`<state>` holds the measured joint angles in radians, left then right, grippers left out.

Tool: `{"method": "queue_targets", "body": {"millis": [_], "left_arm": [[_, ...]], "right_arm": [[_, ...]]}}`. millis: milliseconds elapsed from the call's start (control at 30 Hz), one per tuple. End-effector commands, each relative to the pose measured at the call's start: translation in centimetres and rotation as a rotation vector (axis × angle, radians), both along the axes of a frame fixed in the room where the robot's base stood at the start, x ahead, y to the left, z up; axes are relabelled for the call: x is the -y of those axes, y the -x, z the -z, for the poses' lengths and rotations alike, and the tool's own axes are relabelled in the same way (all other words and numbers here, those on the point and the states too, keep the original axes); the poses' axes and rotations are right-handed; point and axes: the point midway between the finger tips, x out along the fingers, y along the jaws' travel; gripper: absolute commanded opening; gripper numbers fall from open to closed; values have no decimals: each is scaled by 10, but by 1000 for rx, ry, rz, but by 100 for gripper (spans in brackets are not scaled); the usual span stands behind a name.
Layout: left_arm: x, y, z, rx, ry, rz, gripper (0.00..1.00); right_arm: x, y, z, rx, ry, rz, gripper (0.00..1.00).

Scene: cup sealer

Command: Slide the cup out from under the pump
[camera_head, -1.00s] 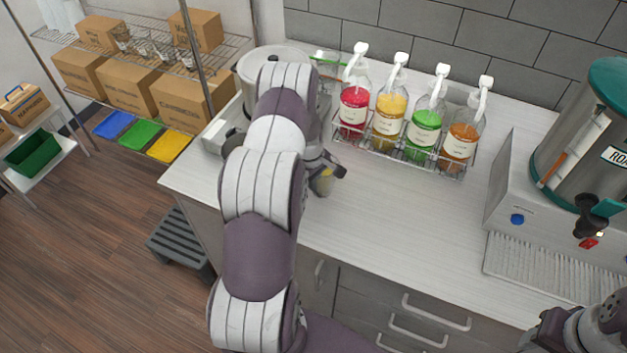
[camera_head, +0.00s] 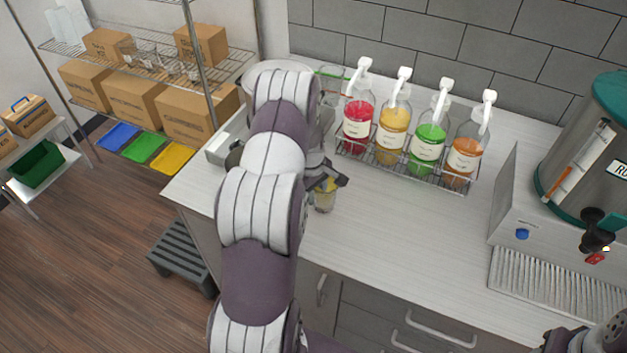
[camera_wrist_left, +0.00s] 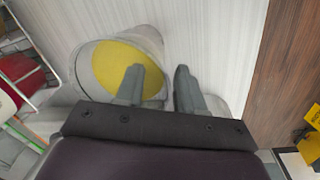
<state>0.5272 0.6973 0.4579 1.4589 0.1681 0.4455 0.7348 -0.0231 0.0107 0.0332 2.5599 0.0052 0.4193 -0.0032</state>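A clear cup (camera_head: 324,199) with yellow contents stands on the counter, in front of and to the left of the pump bottles, clear of the yellow bottle's pump (camera_head: 403,77). In the left wrist view the cup (camera_wrist_left: 100,66) shows from above. My left gripper (camera_head: 334,180) is at the cup's top. In the wrist view its fingers (camera_wrist_left: 161,85) stand apart: one overlaps the cup's mouth, the other is beside its outer wall. I see a gap between them; firm contact is unclear. My right gripper (camera_head: 560,342) is barely in view at bottom right.
A wire rack (camera_head: 410,175) holds red, yellow, green and orange bottles at the back. A steel machine with a teal lid (camera_head: 611,95) stands at right. The counter's middle (camera_head: 400,230) is clear. My left arm hides the counter's left part.

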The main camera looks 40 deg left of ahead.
Motion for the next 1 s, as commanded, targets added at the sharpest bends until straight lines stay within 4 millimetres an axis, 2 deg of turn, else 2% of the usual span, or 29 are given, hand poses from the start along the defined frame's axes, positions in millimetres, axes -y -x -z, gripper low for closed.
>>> {"method": "queue_targets", "body": {"millis": [33, 100, 300, 500, 1000], "left_arm": [[-1, 0, -8, 5, -3, 1, 38], [-1, 3, -24, 5, -3, 1, 38], [-2, 8, -69, 3, -3, 1, 38], [-2, 11, -94, 0, 0, 0, 38], [-2, 12, -99, -1, 1, 1, 38]], "right_arm": [[0, 0, 9, 0, 0, 0, 43], [0, 0, 16, 0, 0, 0, 43], [0, 0, 29, 0, 0, 0, 43], [0, 0, 35, 0, 0, 0, 43], [0, 0, 35, 0, 0, 0, 43]]}}
